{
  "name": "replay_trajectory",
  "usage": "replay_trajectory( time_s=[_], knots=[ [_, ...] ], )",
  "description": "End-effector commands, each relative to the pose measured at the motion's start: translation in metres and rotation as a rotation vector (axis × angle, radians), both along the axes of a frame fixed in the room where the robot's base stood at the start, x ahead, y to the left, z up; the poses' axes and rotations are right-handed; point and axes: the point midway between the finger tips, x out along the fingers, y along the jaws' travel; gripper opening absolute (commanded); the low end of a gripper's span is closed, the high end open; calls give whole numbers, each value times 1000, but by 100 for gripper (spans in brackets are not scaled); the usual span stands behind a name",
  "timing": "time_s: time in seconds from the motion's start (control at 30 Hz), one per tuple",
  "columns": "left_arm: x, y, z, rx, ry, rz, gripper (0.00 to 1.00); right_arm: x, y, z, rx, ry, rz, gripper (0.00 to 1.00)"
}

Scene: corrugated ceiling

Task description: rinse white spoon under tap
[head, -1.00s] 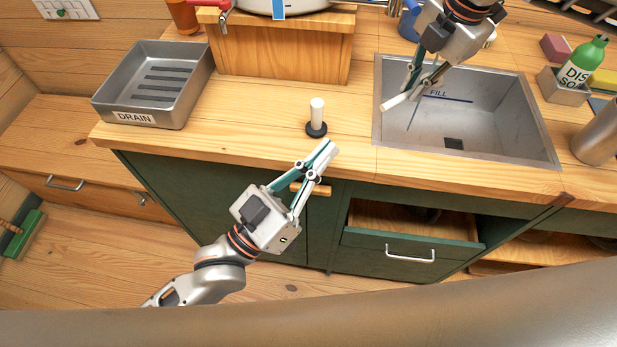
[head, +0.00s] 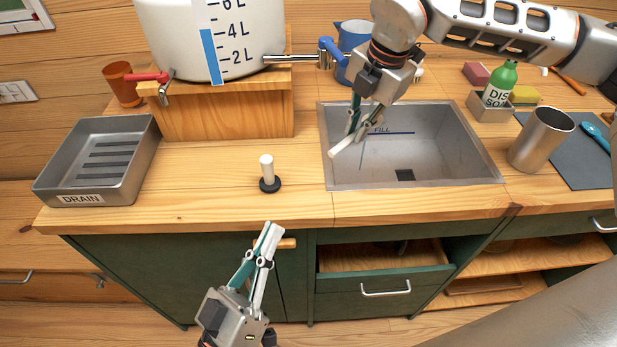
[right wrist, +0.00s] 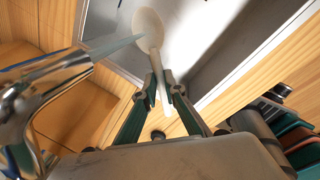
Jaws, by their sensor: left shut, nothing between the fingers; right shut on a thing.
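The white spoon (right wrist: 149,28) is in my right gripper (head: 347,142), bowl pointing away from the jaws in the right wrist view. The right gripper is shut on its handle above the left part of the sink (head: 455,182). The chrome tap with the blue handle (head: 330,50) extends from the white tank, and its body also fills the left of the right wrist view (right wrist: 45,95). A thin stream (right wrist: 118,47) appears to reach the spoon's bowl edge. My left gripper (head: 270,232) is shut and empty, in front of the counter edge.
A black-based stopper with a white handle (head: 267,168) stands left of the sink. A drain tray (head: 135,185) is far left. Soap (head: 500,82) and a metal cup (head: 540,138) are at the right. A drawer (head: 385,283) stands open below.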

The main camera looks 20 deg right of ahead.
Motion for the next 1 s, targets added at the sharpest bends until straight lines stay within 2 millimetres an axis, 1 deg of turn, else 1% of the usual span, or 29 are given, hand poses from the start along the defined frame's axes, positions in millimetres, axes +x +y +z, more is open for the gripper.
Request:
replay_trajectory(
  time_s=[0.33,0.37,0.4,0.47,0.53,0.67,0.8,1.0],
  knots=[
    [0,0,0,1,-1,0,0,0,0,0,0,0,0,0],
    [0,0,0,1,-1,0,3,0,0,0,0,0,0,0],
    [0,0,0,2,-1,0,13,0,0,0,0,0,0,0],
    [1,-2,1,8,-6,-1,28,0,0,0,0,0,0,0],
    [4,-6,5,29,-22,-4,28,0,0,0,0,0,0,0],
    [15,-25,17,122,-85,-14,28,0,0,0,0,0,0,0],
    [31,-53,36,290,-198,-23,28,0,0,0,0,0,0,0],
    [49,-88,64,550,-382,-22,28,0,0,0,0,0,0,0]
  ],
)
